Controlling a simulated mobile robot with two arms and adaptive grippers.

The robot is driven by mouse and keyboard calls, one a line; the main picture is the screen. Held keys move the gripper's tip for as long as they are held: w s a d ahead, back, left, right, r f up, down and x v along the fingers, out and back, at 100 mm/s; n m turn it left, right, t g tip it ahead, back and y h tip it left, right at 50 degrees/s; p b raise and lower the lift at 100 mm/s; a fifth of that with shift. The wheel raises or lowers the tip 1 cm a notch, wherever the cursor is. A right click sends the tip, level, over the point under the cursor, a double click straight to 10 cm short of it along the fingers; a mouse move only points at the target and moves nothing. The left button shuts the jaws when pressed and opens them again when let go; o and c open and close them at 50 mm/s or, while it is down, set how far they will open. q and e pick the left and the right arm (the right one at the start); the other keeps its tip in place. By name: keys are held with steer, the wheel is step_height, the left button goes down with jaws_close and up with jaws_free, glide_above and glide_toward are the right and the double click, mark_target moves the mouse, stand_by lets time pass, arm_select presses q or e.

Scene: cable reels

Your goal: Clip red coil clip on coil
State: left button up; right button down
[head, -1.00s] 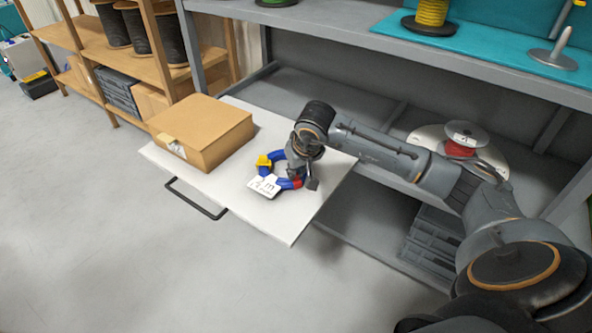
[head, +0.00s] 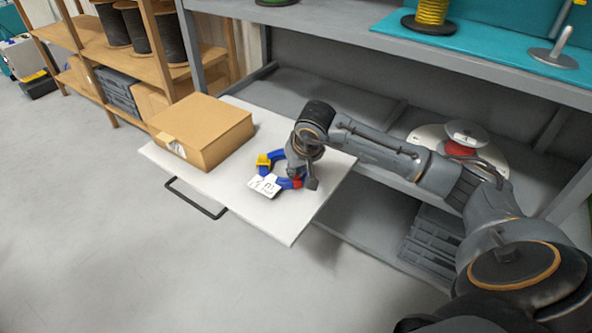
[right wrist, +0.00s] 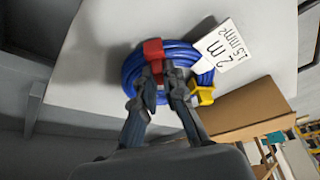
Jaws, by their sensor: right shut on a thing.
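The blue cable coil (head: 277,169) lies on the white pull-out board, with a white tag (head: 264,186) reading 2 m. A yellow clip (head: 263,160) is on the coil; it also shows in the right wrist view (right wrist: 203,96). The red clip (right wrist: 153,53) sits across the coil's band, and a bit of it shows in the head view (head: 297,183). My right gripper (right wrist: 162,82) points down at the coil and is shut on the red clip. Its fingers hide the clip's lower part, so I cannot tell whether it is fully closed. My left gripper is not in view.
A cardboard box (head: 203,130) stands on the white board (head: 290,227) left of the coil. The grey shelf frame (head: 340,27) rises behind. A reel with red cable (head: 461,148) stands on the shelf at right. The board's front corner is bare.

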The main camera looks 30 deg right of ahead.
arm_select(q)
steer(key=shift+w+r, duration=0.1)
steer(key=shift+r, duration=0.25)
arm_select(e)
steer(key=c, duration=1.3)
jaws_free()
steer(key=shift+c, duration=0.2)
steer(key=o, duration=0.3)
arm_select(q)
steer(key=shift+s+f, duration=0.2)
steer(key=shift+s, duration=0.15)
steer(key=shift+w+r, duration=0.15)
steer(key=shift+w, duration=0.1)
arm_select(e)
steer(key=shift+r, duration=0.15)
